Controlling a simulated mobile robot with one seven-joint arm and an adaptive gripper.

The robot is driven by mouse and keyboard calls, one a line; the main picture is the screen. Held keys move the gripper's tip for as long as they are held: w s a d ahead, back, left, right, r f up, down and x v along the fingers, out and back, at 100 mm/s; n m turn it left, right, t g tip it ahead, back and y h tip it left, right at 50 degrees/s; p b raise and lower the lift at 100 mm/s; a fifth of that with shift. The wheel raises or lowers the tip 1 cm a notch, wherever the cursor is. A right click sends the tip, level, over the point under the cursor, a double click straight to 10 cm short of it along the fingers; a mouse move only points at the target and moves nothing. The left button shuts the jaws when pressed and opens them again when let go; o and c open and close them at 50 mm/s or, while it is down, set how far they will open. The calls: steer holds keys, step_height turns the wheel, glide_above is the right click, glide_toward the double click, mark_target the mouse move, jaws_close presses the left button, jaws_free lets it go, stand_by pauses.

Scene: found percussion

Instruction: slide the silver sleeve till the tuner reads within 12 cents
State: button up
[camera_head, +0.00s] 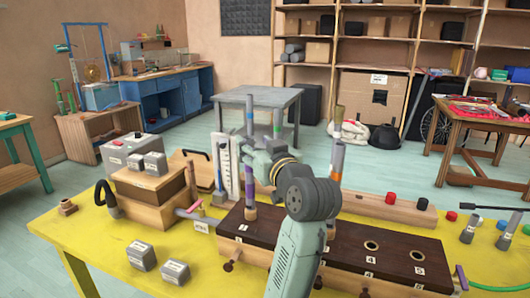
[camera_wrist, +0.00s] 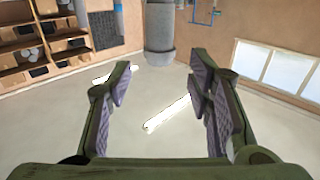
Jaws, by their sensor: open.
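My gripper (camera_head: 247,142) is open and empty, among the upright pipes above the yellow bench. The wrist view looks inverted, with ceiling lights low in the picture. There, the open fingers (camera_wrist: 160,75) frame a grey cylinder (camera_wrist: 160,30), apparently a pipe or sleeve end beyond the tips; I see no contact. In the head view, a banded upright pipe (camera_head: 250,180) stands left of my wrist, and another with orange and grey parts (camera_head: 337,160) stands right. My arm hides part of the dark block (camera_head: 345,245). I cannot make out which part is the silver sleeve, or any tuner reading.
A tall white marked board (camera_head: 227,165) stands close left of the gripper. A grey box (camera_head: 128,150) and wooden boxes (camera_head: 148,185) occupy the bench's left. Small grey weights (camera_head: 175,271) lie in front. The yellow bench (camera_head: 85,235) is clear at its left front.

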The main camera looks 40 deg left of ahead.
mark_target(249, 137)
steer(key=shift+x, duration=2.55)
steer(key=shift+c, duration=0.3)
jaws_close()
steer(key=shift+d+r+p, duration=0.1)
steer(key=shift+r+p, duration=0.75)
steer(key=shift+r, duration=0.15)
jaws_free()
